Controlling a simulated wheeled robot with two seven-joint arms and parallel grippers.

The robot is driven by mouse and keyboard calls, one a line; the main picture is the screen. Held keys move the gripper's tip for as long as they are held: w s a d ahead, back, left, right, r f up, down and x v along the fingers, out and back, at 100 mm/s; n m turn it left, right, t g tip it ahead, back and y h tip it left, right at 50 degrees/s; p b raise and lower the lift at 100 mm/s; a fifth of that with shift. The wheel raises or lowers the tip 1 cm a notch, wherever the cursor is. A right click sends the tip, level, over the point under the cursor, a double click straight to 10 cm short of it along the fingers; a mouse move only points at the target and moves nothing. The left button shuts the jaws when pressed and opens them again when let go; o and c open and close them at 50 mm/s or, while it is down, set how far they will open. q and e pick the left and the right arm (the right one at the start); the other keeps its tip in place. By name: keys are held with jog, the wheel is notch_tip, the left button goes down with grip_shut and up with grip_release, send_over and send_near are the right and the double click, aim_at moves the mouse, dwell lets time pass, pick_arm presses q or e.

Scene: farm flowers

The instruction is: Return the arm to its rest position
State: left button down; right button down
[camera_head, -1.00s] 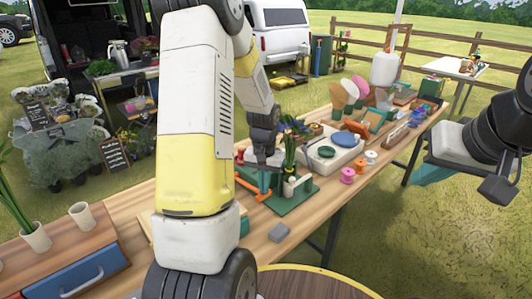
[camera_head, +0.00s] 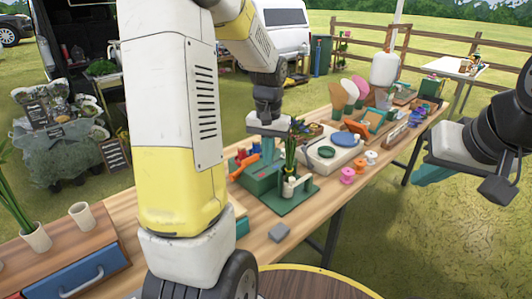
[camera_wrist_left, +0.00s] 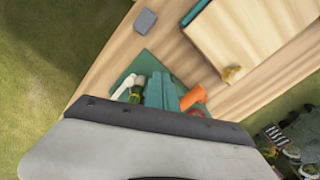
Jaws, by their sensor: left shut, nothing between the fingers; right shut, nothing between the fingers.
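My left arm comes up large in front of the table. Its gripper (camera_head: 256,148) hangs over the green tray (camera_head: 290,204), fingers pointing down, shut and empty. In the left wrist view the teal fingers (camera_wrist_left: 161,91) lie together above the green tray, beside an orange tool (camera_wrist_left: 193,96). The orange tool also shows in the head view (camera_head: 243,167). My right gripper (camera_head: 432,176) is at the right edge, shut and empty, off the table's front side.
A grey block (camera_head: 279,232) lies near the front edge. A blue drawer box (camera_head: 75,270) and a white pot (camera_head: 81,216) are at left.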

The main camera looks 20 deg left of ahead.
pick_arm(q)
jog(key=shift+s+d+r, duration=0.1)
jog(key=shift+r, duration=0.7)
jog(key=s+d+r+t+h, duration=0.1)
jog(key=s+d+r+t, duration=0.1)
jog(key=s+r, duration=0.4)
jog(key=s+d+r+t+h, duration=0.1)
jog(key=s+d+r+t, duration=0.2)
jog(key=s+r, duration=0.3)
jog(key=s+t, duration=0.1)
jog(key=s, duration=0.4)
jog(key=shift+m, duration=0.3)
jog(key=shift+a, duration=0.1)
